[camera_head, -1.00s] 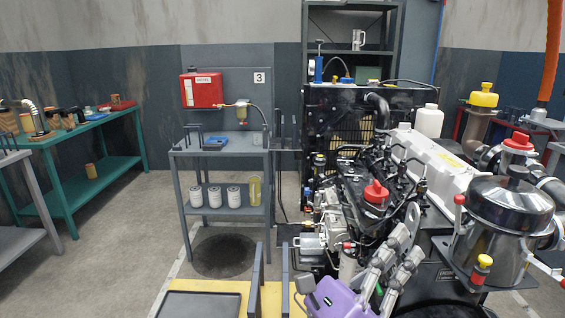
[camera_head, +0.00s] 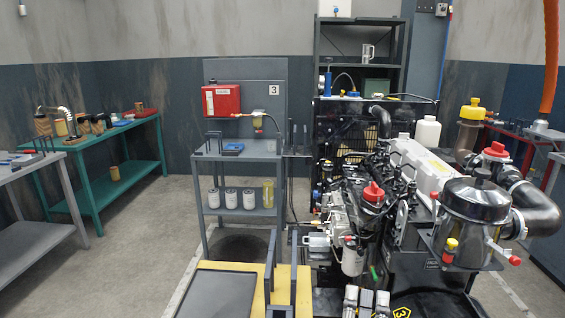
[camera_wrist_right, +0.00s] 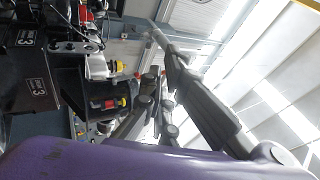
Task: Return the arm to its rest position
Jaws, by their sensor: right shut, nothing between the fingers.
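My right gripper (camera_head: 367,297) shows only at the bottom edge of the head view, in front of the engine's lower front; its grey fingers point up. The right wrist view shows its dark linkage and fingers (camera_wrist_right: 160,85) beyond my purple wrist housing. It is shut and holds nothing. The rest of my right arm is below the head view. My left gripper is not in view. The diesel engine (camera_head: 345,212) stands just behind the right gripper, with a red cap (camera_head: 373,193) on top and a white filter (camera_head: 353,261) low on its side.
A large metal canister (camera_head: 474,212) stands at the engine's right. A grey cart (camera_head: 238,157) carries several filters on its lower shelf. A black tray (camera_head: 225,292) lies at the front, next to a yellow board (camera_head: 258,283). A green bench (camera_head: 115,139) stands left, with open floor between.

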